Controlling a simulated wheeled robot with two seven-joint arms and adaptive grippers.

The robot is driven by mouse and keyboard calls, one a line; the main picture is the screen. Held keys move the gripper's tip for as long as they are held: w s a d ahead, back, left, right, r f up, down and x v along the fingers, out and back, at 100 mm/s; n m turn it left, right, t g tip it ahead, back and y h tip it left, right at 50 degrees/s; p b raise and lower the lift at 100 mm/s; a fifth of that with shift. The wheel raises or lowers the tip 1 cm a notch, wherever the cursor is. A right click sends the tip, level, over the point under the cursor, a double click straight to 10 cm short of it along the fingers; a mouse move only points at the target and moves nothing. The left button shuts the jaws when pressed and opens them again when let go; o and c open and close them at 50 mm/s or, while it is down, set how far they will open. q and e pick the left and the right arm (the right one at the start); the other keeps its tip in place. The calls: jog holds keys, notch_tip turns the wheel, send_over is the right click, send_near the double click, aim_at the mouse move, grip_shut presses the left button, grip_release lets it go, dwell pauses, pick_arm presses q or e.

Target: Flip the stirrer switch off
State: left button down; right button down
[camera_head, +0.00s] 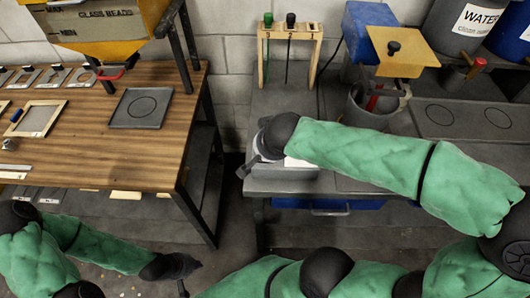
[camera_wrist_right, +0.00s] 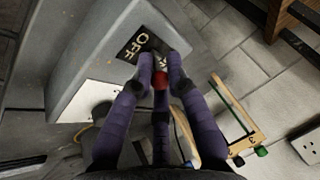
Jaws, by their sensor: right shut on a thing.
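The stirrer switch (camera_wrist_right: 159,80) shows as a small red part between my right fingertips in the right wrist view. My right gripper (camera_wrist_right: 161,67) is shut on it, and the fingers hide most of it. A dark label reading OFF (camera_wrist_right: 135,45) lies just beyond the fingertips on a grey housing (camera_wrist_right: 95,50). In the head view my right arm reaches over a pale box (camera_head: 302,164) at the bench's near left corner and hides the switch. My left gripper (camera_head: 190,276) is low in the head view, empty, fingers apart, away from the bench.
A mixing pot (camera_head: 368,112) with a stirrer stands behind my right arm, beside a wooden rack (camera_head: 290,32) of tools. A wooden table (camera_head: 100,160) with trays stands at left. A floor gap separates table and bench.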

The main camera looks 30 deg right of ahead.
jog(key=shift+b, duration=0.4)
jog(key=c, duration=1.2)
grip_release()
jog(key=shift+s, duration=0.1)
jog(key=v, duration=1.2)
jog(key=shift+a, duration=0.15)
jog(key=shift+f, duration=0.1)
